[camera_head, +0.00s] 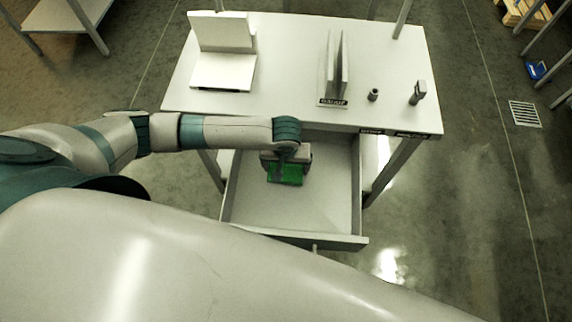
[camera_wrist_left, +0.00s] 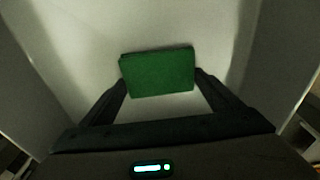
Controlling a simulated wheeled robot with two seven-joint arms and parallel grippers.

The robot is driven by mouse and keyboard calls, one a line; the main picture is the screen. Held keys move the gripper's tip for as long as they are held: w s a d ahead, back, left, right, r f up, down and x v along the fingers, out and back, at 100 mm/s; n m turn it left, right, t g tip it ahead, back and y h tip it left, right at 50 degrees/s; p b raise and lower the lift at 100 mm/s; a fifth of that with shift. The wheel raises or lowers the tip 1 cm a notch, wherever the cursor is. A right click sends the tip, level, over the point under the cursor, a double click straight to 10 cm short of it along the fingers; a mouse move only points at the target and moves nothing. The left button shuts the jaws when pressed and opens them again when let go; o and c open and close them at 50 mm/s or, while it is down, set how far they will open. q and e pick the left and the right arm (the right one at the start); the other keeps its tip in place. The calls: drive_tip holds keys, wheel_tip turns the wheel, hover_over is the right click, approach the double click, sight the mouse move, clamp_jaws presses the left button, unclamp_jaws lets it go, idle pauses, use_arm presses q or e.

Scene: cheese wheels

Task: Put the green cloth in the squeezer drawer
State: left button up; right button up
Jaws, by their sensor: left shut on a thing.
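The green cloth (camera_head: 286,174) is a small green rectangle under my left gripper (camera_head: 285,179), inside the outline of the open drawer (camera_head: 325,205). In the left wrist view the cloth (camera_wrist_left: 158,72) sits between the two dark fingertips of my left gripper (camera_wrist_left: 160,84), which is shut on it. The pale drawer floor (camera_wrist_left: 215,25) lies below it. I cannot tell whether the cloth touches the floor. The drawer is pulled out from under the white table and otherwise looks empty. My right gripper is not in view.
The white table (camera_head: 290,80) carries a white angled stand (camera_head: 222,55), upright plates (camera_head: 336,65) with a label, and two small dark-grey items (camera_head: 374,94) and (camera_head: 417,92) at the right. Drawer walls (camera_head: 357,190) surround my left gripper. Shelving (camera_head: 70,25) stands at the far left.

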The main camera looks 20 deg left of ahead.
sight(286, 173)
use_arm(q)
drive_tip(key=o, duration=1)
drive_tip(key=r, duration=0.4)
drive_tip(key=s+r, duration=0.1)
drive_tip(key=r, duration=0.7)
drive_tip(key=shift+s+d, duration=0.2)
